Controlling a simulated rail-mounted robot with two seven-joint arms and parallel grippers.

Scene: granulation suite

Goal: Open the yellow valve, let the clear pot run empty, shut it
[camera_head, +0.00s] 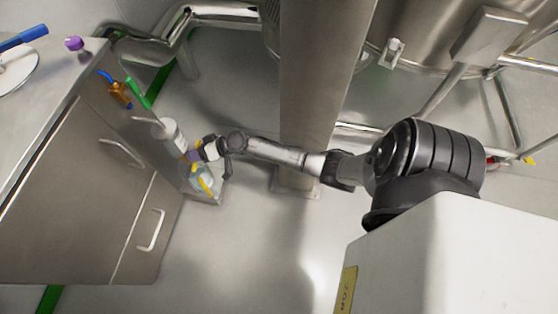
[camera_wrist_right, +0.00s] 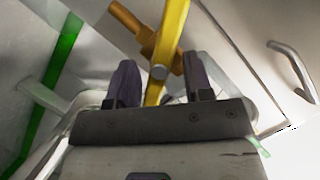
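The yellow valve's lever (camera_wrist_right: 172,35) crosses between the fingers of my right gripper (camera_wrist_right: 158,76) in the wrist view, with a brass-coloured valve body (camera_wrist_right: 137,25) behind it. The fingers, with dark purple pads, stand apart, with a gap on each side of the lever. In the head view my right gripper (camera_head: 203,153) reaches in from the right, just above the yellow lever (camera_head: 206,184). A clear, rounded vessel (camera_head: 197,178), apparently the clear pot, is beside the lever; its liquid level cannot be made out. My left gripper is not in view.
A white cylinder (camera_head: 166,131) stands just left of my right gripper. Green (camera_head: 138,93) and blue (camera_head: 105,75) handles with an orange fitting (camera_head: 119,94) are further up-left. A steel cabinet (camera_head: 85,190) is at left, and a steel column (camera_head: 315,90) rises behind my arm.

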